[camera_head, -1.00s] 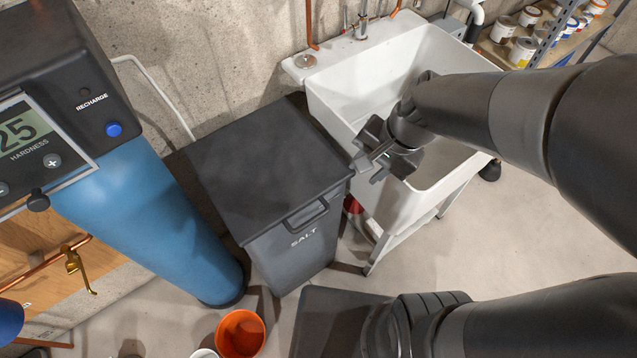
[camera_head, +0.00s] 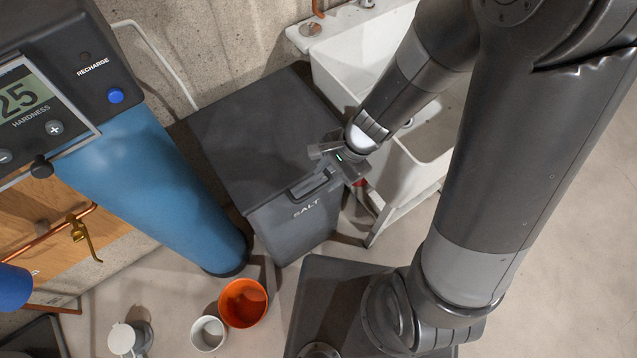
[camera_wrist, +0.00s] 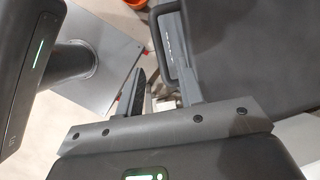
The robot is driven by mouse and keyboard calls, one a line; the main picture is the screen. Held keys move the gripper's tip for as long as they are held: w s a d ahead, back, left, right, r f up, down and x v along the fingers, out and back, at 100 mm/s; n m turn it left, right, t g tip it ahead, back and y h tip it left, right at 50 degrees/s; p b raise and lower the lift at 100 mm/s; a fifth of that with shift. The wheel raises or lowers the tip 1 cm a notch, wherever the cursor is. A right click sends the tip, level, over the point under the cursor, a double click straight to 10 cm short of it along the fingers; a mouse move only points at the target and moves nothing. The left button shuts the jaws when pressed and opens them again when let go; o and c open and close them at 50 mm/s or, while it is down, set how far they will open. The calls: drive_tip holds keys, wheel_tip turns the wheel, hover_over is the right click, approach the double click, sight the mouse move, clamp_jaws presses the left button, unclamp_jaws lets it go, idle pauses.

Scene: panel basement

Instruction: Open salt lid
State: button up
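The salt bin is a dark grey box with a flat lid (camera_head: 245,140), which is down. Its front handle (camera_head: 309,186) sits at the lid's front edge, above the word SALT. My gripper (camera_head: 335,163) is at the lid's front right corner, near the handle's right end. In the wrist view the lid (camera_wrist: 255,45) fills the right side and the handle is at top centre. My gripper's fingers (camera_wrist: 160,85) are apart there with nothing held between them. The right finger is close to the handle and lid edge; I cannot tell whether it touches.
A white sink (camera_head: 415,135) stands right of the bin. A blue water softener tank (camera_head: 150,175) stands close on the left. An orange bucket (camera_head: 243,303) and a white pot (camera_head: 208,333) are on the floor in front. Floor at the right is clear.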

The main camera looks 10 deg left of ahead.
sight(315, 190)
drive_tip(key=shift+x, duration=2.7)
drive_tip(key=shift+c, duration=0.5)
clamp_jaws()
